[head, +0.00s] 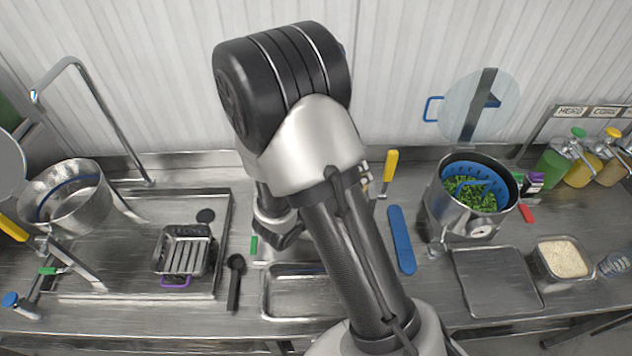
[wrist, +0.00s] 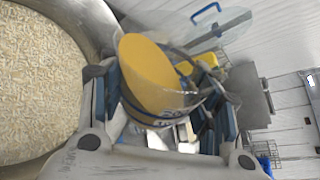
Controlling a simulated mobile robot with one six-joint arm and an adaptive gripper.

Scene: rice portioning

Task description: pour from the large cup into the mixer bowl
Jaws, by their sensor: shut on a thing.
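In the wrist view my gripper (wrist: 162,100) is shut on the large cup (wrist: 158,120), a clear cup with blue bands. A flat yellow-orange surface shows inside it, and the cup looks tilted in this view. A round steel vessel (wrist: 95,18) full of pale rice-like grains is beside it on the left; I cannot tell whether it is the mixer bowl. I see no stream leaving the cup. In the head view my arm hides the cup and most of my gripper. A large steel bowl (head: 115,208) stands at the far left, its contents unclear.
A pot (head: 437,212) with a blue strainer and greens stands right. A rice container (head: 537,268), dispenser bottles (head: 550,168) and an empty tray (head: 497,284) are also right. A slotted basket (head: 160,262) and black spoon (head: 234,285) lie left. The wall is close behind.

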